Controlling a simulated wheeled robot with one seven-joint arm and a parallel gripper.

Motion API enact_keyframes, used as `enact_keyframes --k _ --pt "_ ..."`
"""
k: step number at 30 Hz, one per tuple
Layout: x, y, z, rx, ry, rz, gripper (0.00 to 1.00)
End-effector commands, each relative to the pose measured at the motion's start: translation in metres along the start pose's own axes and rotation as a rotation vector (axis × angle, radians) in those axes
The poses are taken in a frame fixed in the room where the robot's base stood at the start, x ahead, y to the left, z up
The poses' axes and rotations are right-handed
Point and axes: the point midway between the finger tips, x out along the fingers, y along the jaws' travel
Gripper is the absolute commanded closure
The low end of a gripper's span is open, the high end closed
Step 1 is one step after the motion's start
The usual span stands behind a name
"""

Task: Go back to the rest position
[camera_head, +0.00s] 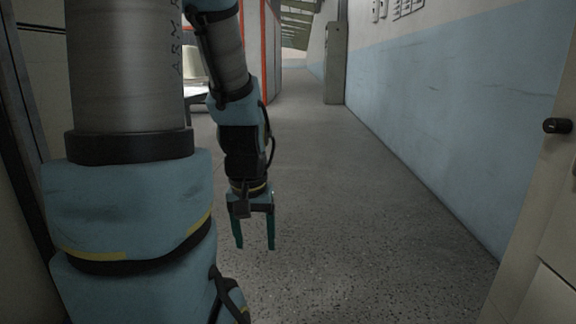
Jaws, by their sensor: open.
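My gripper (254,243) hangs from my arm near the middle of the view, its two teal fingers pointing down. The fingers are apart, with speckled floor showing between them, and nothing is held. My arm's large blue and grey links fill the left part of the view and hide what is behind them. No other object named by the task shows.
A grey speckled floor (330,210) runs clear down a corridor. A blue and white wall (430,110) bounds it on the right. A door with a dark knob (557,126) stands at the right edge. A grey-green post (335,62) stands against the wall farther back.

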Motion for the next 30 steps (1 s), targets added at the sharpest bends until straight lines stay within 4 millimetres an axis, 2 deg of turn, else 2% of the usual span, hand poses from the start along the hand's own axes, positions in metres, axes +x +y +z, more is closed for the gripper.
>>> enact_keyframes --k 1,8,30 --pt "-0.025 0.001 -0.004 0.003 0.001 0.0 0.31" --pt "-0.082 0.001 -0.013 0.008 0.003 -0.001 0.31" --pt "-0.315 0.003 -0.045 0.011 0.005 -0.001 0.31"
